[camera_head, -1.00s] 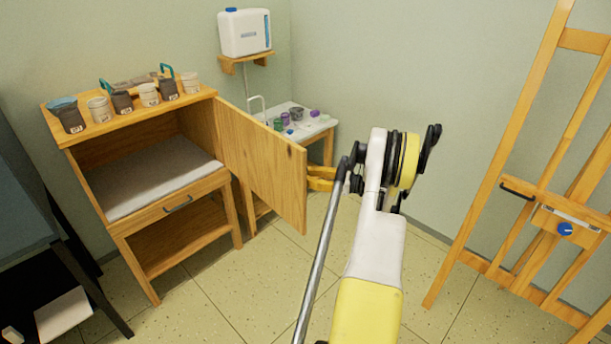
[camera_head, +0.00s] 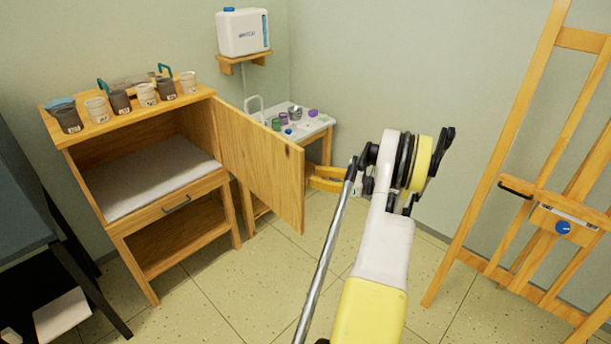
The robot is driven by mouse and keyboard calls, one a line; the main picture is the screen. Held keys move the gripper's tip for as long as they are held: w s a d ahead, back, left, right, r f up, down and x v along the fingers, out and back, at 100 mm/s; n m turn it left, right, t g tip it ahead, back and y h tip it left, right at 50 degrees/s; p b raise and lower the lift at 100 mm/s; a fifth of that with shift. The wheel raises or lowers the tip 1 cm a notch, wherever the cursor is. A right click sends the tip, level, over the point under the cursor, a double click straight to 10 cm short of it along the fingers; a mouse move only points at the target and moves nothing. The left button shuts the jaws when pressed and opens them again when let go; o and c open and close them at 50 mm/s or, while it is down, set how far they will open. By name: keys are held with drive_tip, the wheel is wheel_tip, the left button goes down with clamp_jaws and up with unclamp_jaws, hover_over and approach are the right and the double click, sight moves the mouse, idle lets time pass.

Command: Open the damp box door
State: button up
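The damp box (camera_head: 152,213) is a wooden cabinet at the left with a pale slab inside. Its wooden door (camera_head: 262,165) is swung wide open on its right-hand hinge, standing out toward the right. The inside of the box is in plain view. My gripper (camera_head: 316,181), with orange-yellow fingers, is just to the right of the door's free edge, partly hidden behind it. Whether the fingers touch the door, and how far apart they are, I cannot tell. No handle shows on the visible face of the door.
Several cups (camera_head: 122,102) stand on the box top. A small white table (camera_head: 313,124) with little jars is behind the door, below a wall-mounted white container (camera_head: 243,33). A wooden easel (camera_head: 493,183) stands at the right. The floor (camera_head: 225,285) in front is clear.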

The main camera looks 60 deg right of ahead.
drive_tip(key=v, duration=0.7)
drive_tip(key=shift+s, duration=0.4)
